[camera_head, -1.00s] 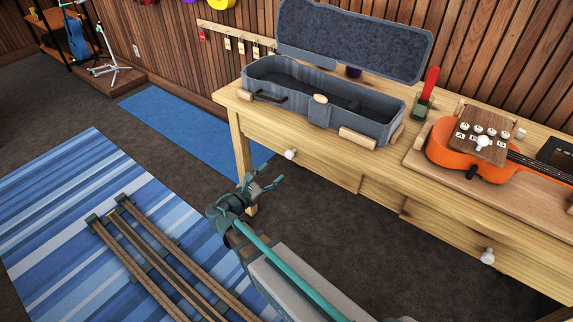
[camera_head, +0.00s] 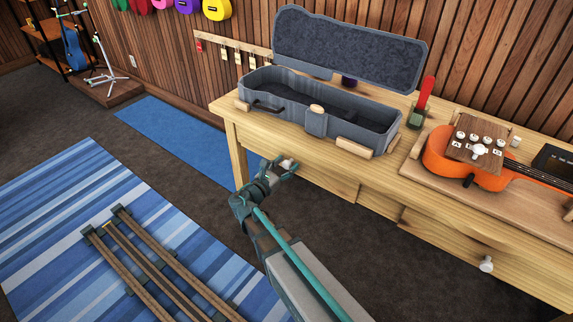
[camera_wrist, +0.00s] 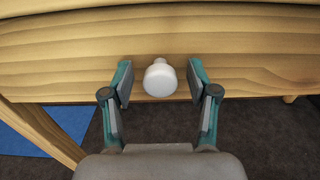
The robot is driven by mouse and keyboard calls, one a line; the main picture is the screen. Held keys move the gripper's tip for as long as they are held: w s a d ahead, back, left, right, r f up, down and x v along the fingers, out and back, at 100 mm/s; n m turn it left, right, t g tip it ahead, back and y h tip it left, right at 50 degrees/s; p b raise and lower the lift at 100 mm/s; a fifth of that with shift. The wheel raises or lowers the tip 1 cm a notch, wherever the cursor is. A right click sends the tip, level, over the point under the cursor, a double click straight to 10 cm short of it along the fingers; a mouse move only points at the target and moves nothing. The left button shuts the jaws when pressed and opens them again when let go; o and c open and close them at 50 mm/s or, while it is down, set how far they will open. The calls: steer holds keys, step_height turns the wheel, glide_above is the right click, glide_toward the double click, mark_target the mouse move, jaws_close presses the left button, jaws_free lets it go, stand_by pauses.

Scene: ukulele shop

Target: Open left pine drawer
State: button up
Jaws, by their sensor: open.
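The left pine drawer (camera_head: 318,178) is a light wood front under the left part of the bench. It looks shut. Its round white knob (camera_wrist: 160,78) shows whole in the wrist view, in front of the drawer face (camera_wrist: 60,75). My gripper (camera_wrist: 160,82) is open, with one teal finger on each side of the knob and a gap between each finger and the knob. In the head view my gripper (camera_head: 281,167) is at the knob and partly hides it.
An open grey ukulele case (camera_head: 315,120) stands on the bench above the drawer. An orange ukulele (camera_head: 470,170) lies farther right. A second drawer with a white knob (camera_head: 486,264) is at the right. Wooden rails (camera_head: 150,255) lie on the striped rug (camera_head: 60,215).

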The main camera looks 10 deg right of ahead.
steer(key=shift+w+d, duration=0.2)
jaws_close()
stand_by(0.3)
steer(key=shift+s, duration=0.15)
